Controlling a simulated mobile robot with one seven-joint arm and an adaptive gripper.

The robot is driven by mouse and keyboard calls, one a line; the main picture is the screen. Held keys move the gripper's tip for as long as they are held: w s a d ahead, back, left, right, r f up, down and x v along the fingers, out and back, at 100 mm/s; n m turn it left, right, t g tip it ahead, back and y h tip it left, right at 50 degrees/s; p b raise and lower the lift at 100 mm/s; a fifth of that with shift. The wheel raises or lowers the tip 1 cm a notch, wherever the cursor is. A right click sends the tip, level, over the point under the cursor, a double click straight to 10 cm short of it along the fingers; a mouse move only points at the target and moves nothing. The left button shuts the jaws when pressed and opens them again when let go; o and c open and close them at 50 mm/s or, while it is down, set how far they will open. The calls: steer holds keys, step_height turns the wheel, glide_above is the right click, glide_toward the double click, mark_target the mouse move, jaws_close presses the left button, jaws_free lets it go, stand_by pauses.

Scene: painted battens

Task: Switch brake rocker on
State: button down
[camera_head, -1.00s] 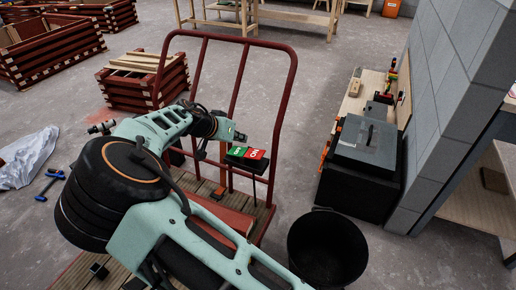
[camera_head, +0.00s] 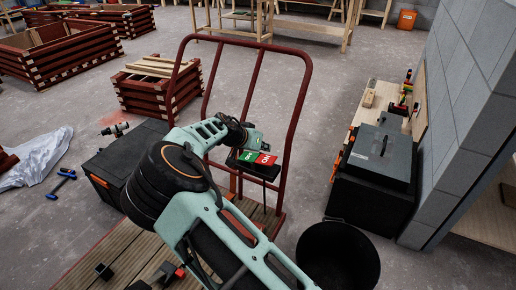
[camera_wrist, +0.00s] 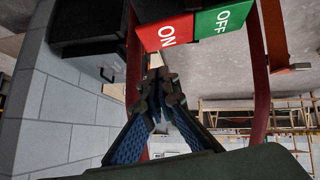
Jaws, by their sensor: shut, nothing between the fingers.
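The brake rocker is a switch box on the dark red frame of a cart, with a red half (camera_head: 266,160) and a green half (camera_head: 246,156). In the wrist view the red half (camera_wrist: 166,33) reads ON and the green half (camera_wrist: 222,19) reads OFF. Which half is pressed in, I cannot tell. My gripper (camera_wrist: 168,84) is shut and empty. In the wrist picture its tips lie just below the red half; contact is not clear. In the head view my gripper (camera_head: 254,140) is by the upper edge of the box.
The cart's red tube frame (camera_head: 298,110) rises around the switch. A black bucket (camera_head: 338,255) stands right of the cart. A dark case (camera_head: 380,155) on a black box stands by the grey block wall (camera_head: 470,110). A black toolbox (camera_head: 110,165) is at left.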

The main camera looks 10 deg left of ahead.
mark_target(272, 163)
steer(key=f, duration=0.2)
steer(key=d+f+b, duration=0.1)
steer(key=f, duration=0.1)
steer(key=shift+f, duration=0.1)
steer(key=shift+s+d+f+m+y+b, duration=0.15)
steer(key=shift+d+f+m+y+b, duration=0.2)
steer(key=shift+f+y+b, duration=0.2)
steer(key=shift+s+d+f+b, duration=0.1)
steer(key=shift+d+f+b, duration=0.15)
steer(key=shift+f, duration=0.2)
steer(key=shift+s+d+f+b, duration=0.1)
steer(key=shift+d+f+b, duration=0.05)
steer(key=shift+f+b, duration=0.25)
steer(key=shift+r, duration=0.15)
